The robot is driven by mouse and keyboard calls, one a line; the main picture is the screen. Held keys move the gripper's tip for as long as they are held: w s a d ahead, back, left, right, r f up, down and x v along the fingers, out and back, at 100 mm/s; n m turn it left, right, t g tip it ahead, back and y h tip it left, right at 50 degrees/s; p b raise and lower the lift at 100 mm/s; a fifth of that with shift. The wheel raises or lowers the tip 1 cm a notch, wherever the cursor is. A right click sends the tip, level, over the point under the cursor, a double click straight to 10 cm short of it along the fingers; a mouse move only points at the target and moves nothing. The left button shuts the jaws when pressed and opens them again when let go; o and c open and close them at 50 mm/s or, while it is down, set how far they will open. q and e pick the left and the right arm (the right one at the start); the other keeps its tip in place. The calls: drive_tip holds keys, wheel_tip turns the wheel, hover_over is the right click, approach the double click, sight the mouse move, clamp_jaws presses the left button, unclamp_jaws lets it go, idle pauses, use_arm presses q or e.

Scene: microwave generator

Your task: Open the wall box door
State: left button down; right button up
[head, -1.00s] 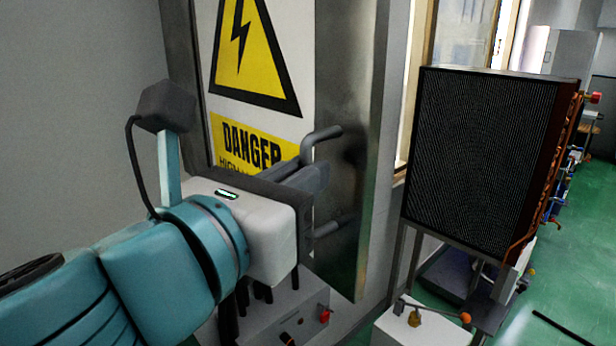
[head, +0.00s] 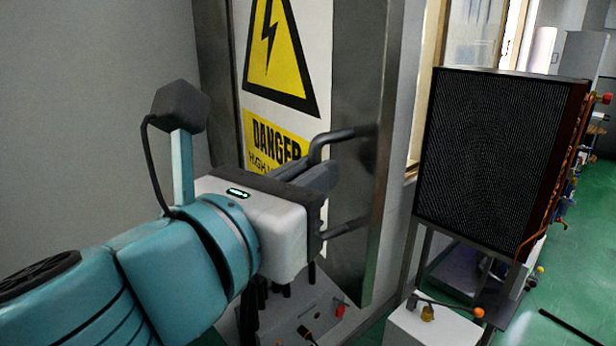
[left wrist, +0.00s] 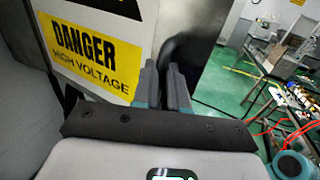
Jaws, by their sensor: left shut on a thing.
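The wall box door (head: 356,200) is a tall steel panel with a yellow and white danger sign (head: 278,140). A dark bar handle (head: 346,135) stands out from its right part, its upper and lower arms visible. My left gripper (head: 322,180) is shut on the handle's upright bar and hides its middle. In the left wrist view, my gripper's fingers (left wrist: 161,78) stand in front of the curved handle (left wrist: 183,48), beside the sign. I cannot tell whether the door stands slightly open. My right gripper is not in view.
A black-fronted finned unit (head: 495,160) on a stand is right of the door. A grey control box (head: 300,315) with a red knob sits below my left gripper. A white box (head: 430,325) stands at lower right.

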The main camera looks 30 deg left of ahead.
use_arm(q)
drive_tip(key=shift+a+r, duration=0.2)
drive_tip(key=shift+a, duration=0.05)
drive_tip(key=c, duration=1.3)
unclamp_jaws()
drive_tip(key=shift+w+a, duration=0.1)
drive_tip(key=shift+w, duration=0.05)
drive_tip(key=shift+w+a+f, duration=0.1)
drive_tip(key=shift+a+f, duration=0.05)
drive_tip(key=shift+d, duration=0.2)
drive_tip(key=shift+f, duration=0.1)
